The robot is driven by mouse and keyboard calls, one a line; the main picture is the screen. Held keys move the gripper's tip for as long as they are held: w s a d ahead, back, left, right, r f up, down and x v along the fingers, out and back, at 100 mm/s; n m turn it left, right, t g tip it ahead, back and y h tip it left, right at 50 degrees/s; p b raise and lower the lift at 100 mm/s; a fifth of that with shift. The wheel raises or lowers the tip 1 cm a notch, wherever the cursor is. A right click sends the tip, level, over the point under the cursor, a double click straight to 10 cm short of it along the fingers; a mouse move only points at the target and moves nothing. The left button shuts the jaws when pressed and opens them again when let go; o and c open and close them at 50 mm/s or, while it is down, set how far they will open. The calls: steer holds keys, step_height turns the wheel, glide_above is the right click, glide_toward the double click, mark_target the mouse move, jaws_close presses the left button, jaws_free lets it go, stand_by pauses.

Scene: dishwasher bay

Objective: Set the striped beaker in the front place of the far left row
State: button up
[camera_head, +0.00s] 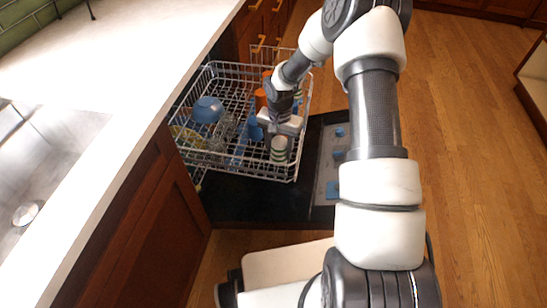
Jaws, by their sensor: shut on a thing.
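The striped beaker (279,150) is pale with dark and green bands. It is upright, directly below my gripper (281,132), at the near right part of the dish rack (240,172). My gripper points down and is shut on the beaker's upper part, which the jaws partly hide. I cannot tell whether the beaker's base touches the rack floor or hangs just above it.
The rack also holds a blue bowl (207,107), an orange cup (260,99), a blue cup (255,130), clear glassware (226,127) and a yellowish dish (187,138). The open dishwasher door (265,205) lies below. A counter (110,60) borders the left.

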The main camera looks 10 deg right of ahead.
mark_target(279, 157)
steer(key=shift+f+b, duration=0.5)
steer(key=shift+f, duration=1.6)
steer(key=shift+f, duration=0.1)
steer(key=shift+f, duration=0.15)
steer(key=o, duration=0.8)
